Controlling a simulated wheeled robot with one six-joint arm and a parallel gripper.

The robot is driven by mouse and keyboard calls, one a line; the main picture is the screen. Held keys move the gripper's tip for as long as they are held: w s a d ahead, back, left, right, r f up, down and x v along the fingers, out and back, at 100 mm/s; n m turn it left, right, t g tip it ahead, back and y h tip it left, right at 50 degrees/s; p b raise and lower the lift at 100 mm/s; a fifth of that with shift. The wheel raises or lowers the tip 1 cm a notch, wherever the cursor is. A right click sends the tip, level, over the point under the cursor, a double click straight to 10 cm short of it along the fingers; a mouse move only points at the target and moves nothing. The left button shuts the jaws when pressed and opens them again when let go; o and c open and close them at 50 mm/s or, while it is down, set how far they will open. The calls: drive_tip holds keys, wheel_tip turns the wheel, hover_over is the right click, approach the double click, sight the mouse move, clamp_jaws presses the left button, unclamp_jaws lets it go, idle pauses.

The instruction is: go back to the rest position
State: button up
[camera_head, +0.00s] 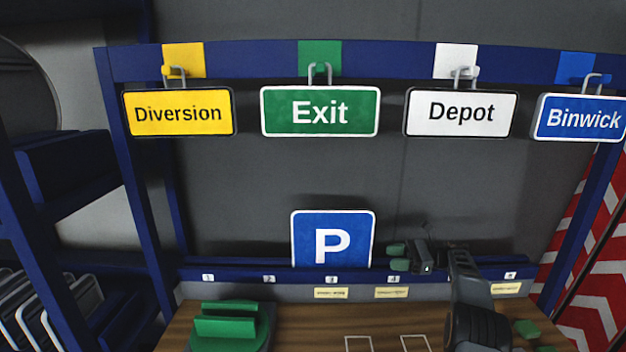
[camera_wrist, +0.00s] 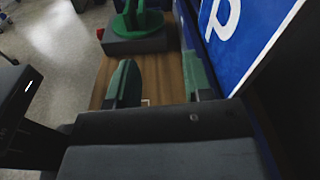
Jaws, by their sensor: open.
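My gripper (camera_head: 397,257) is in front of the rack near slot 4, just right of the blue P sign (camera_head: 333,239). Its two green fingertips point left and stand apart with nothing between them. In the wrist view the open gripper (camera_wrist: 160,85) has the P sign (camera_wrist: 245,40) to its right, apart from the fingers. The P sign stands upright in the blue slotted rack (camera_head: 250,275) by slot 3; its lower edge is hidden behind the rack's front.
Yellow Diversion (camera_head: 179,113), green Exit (camera_head: 320,112), white Depot (camera_head: 461,113) and blue Binwick (camera_head: 582,118) signs hang from the blue top rail (camera_head: 250,60). A green holder (camera_head: 228,328) stands on the wooden bench (camera_head: 310,325) at left. The bench middle is clear.

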drive_tip(key=s+f+n+h, duration=0.3)
drive_tip(key=s+f+h, duration=0.25)
drive_tip(key=f, duration=0.35)
drive_tip(key=s+a+r+n+t+h, duration=0.1)
drive_tip(key=s+r+n+h, duration=0.3)
drive_tip(key=s, duration=0.6)
drive_tip(key=s+a+r+n+t+h, duration=0.1)
drive_tip(key=s+a+r+n+h, duration=0.2)
drive_tip(key=s, duration=0.7)
drive_tip(key=s+a+r+n+t+h, duration=0.1)
drive_tip(key=s+a+r+n+h, duration=0.2)
drive_tip(key=s, duration=0.6)
wheel_tip(320, 180, up, 2)
drive_tip(key=n+h, duration=0.2)
drive_tip(key=n, duration=0.1)
drive_tip(key=shift+s+n+t, duration=0.4)
drive_tip(key=shift+a+r, duration=0.1)
